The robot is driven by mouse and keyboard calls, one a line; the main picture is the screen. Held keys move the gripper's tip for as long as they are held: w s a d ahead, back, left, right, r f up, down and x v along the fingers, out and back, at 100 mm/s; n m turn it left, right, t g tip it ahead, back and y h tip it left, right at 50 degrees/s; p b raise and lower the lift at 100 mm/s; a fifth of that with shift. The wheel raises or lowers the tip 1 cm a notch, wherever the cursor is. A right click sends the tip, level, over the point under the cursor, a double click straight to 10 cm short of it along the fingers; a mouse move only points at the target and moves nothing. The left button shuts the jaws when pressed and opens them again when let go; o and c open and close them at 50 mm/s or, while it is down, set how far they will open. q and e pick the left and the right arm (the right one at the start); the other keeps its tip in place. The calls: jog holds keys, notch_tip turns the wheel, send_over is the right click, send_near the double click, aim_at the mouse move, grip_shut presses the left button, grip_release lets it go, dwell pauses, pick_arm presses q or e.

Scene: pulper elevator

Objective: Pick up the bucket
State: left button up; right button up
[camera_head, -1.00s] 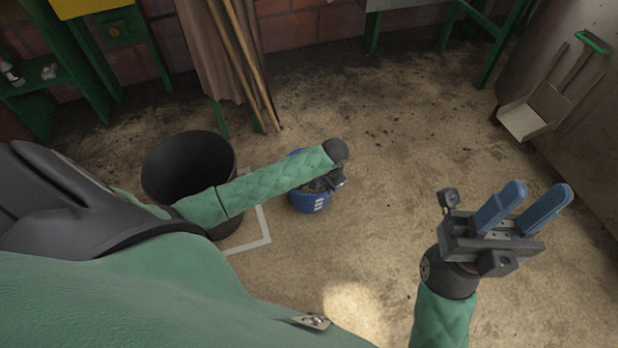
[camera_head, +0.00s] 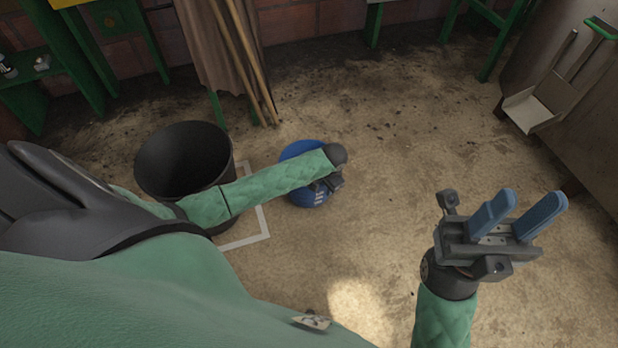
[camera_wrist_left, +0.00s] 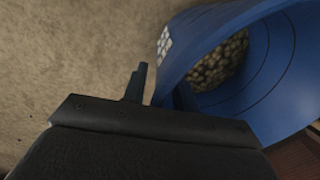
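The blue bucket (camera_head: 300,150) is in the middle of the head view, partly covered by my left forearm. It looks tilted, and a white label shows on its side. In the left wrist view the bucket (camera_wrist_left: 235,75) is large, with pebble-like contents inside. My left gripper (camera_head: 334,183) is at the bucket's near right rim. In the wrist view one finger is outside the wall and the other seems inside, so it looks shut on the wall; the contact is partly hidden. My right gripper (camera_head: 517,215) is open and empty, away from the bucket.
A large black bin (camera_head: 185,160) stands left of the bucket, beside a white floor marking (camera_head: 262,222). Wooden poles (camera_head: 245,65) and a brown cloth hang behind. A dustpan-like scoop (camera_head: 535,108) is at the right wall. The floor to the right is clear.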

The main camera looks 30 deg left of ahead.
pick_arm(q)
grip_shut()
jog(key=shift+r, duration=0.1)
dwell(1.3)
